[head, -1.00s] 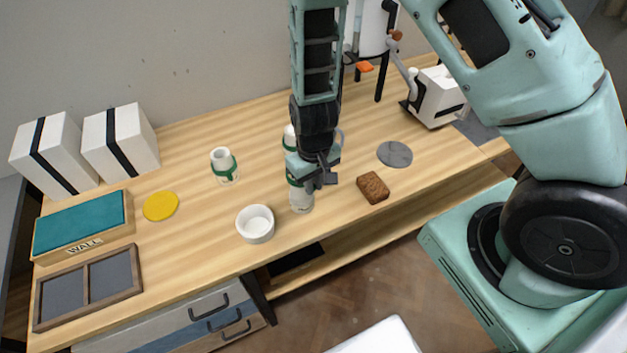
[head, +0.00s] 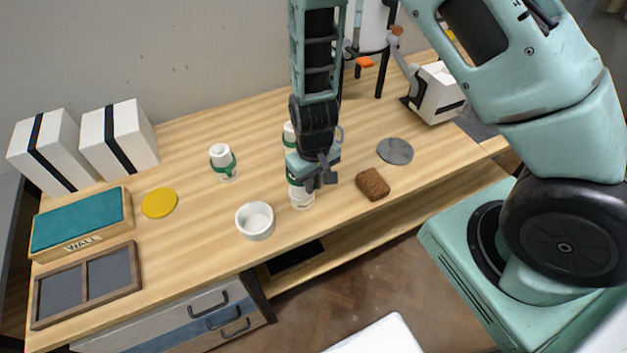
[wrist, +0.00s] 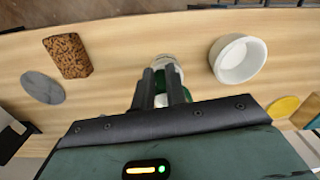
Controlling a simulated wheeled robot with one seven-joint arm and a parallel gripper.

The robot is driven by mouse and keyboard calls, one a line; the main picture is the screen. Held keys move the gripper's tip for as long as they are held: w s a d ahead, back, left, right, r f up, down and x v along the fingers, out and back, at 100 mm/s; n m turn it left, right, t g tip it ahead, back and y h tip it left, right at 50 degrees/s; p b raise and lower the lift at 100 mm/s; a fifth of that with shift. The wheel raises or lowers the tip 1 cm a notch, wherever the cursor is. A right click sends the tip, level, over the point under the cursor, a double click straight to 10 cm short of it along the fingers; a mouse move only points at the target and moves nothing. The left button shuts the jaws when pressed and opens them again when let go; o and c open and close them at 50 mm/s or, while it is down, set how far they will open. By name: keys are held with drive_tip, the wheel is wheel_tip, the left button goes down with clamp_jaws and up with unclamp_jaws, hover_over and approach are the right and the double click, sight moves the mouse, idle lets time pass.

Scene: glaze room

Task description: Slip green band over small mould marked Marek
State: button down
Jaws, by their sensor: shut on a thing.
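My gripper (head: 320,184) points down at a small white mould (head: 302,201) near the table's front edge. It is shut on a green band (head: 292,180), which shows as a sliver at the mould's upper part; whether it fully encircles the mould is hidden. In the wrist view the fingers (wrist: 160,88) are close together, with green (wrist: 178,92) beside them and the white mould (wrist: 163,62) just beyond. Any name on this mould is unreadable. Another white mould with a green band (head: 224,162) stands to the left. A third (head: 289,134) is partly hidden behind my arm.
A white bowl (head: 255,221) stands close on the left, and a brown block (head: 373,184) on the right. A grey disc (head: 395,151) and a yellow disc (head: 159,203) lie flat. A teal-topped box (head: 80,222) and a dark two-part tray (head: 87,285) are at left.

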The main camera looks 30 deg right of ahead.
drive_tip(key=shift+f+b, duration=2.25)
drive_tip(key=shift+f, duration=0.7)
idle(1.5)
drive_tip(key=c, duration=1.3)
unclamp_jaws()
drive_tip(key=shift+c, duration=0.2)
drive_tip(key=shift+r+p, duration=3.75)
drive_tip(key=shift+r, duration=0.85)
